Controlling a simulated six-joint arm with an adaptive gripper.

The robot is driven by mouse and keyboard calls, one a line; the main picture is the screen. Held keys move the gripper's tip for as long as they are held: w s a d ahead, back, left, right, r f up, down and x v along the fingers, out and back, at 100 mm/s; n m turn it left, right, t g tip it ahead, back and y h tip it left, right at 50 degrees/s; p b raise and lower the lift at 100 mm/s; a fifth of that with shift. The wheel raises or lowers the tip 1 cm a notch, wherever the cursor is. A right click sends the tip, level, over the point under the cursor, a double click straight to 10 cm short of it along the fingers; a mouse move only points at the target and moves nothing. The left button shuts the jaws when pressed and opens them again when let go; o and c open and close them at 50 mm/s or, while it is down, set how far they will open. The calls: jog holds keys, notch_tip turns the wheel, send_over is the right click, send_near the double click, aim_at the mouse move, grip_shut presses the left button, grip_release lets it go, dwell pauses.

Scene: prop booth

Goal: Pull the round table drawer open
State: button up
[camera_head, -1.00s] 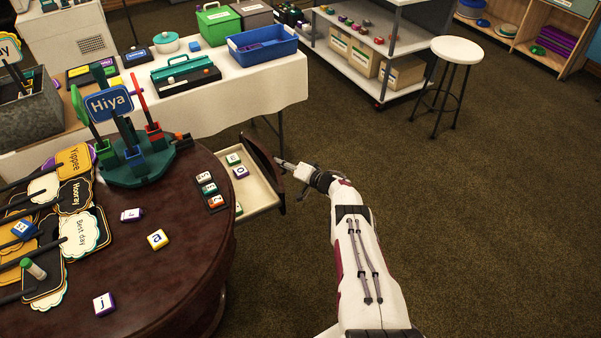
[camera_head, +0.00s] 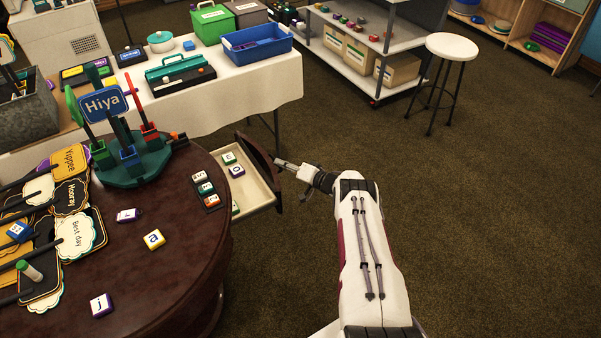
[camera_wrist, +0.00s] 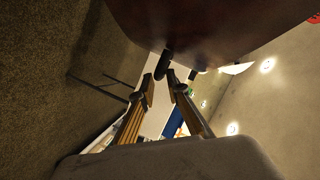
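The round table (camera_head: 180,270) is dark brown and glossy. Its drawer (camera_head: 262,192) stands well pulled out at the table's right side, with a pale inside and a curved dark front (camera_head: 262,158). Letter blocks (camera_head: 237,170) lie in it. My gripper (camera_head: 277,161) is at the outer side of the drawer front. In the wrist view my two fingers (camera_wrist: 161,82) stand apart, with a gap between their tips. The short dark handle (camera_wrist: 165,63) is at the fingertips, beneath the brown drawer front. I cannot tell whether a finger touches it.
A sign stand (camera_head: 130,165), loose letter blocks (camera_head: 154,239) and paper signs (camera_head: 78,236) are on the table. A white-covered table (camera_head: 240,95) stands behind the drawer. A shelf cart (camera_head: 375,60) and a stool (camera_head: 452,47) are farther back. The carpet at right is clear.

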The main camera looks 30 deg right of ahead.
jog(key=v, duration=0.8)
jog(key=shift+s, duration=0.35)
jog(key=shift+d, duration=0.1)
dwell(0.3)
jog(key=shift+o, duration=1.4)
jog(key=shift+w+a+f+n+t+h, duration=0.45)
jog(key=shift+a+n+t+h, duration=0.3)
jog(key=shift+n, duration=2.45)
jog(key=shift+w+a+f+n+t+h, duration=0.45)
jog(key=shift+n+h, duration=0.4)
jog(key=shift+n, duration=2.35)
jog(key=shift+w+a+f+n+t+h, duration=0.35)
jog(key=shift+a+n+t+h, duration=0.35)
jog(key=shift+n, duration=2.5)
jog(key=shift+w+a, duration=0.1)
jog(key=shift+w, duration=3.7)
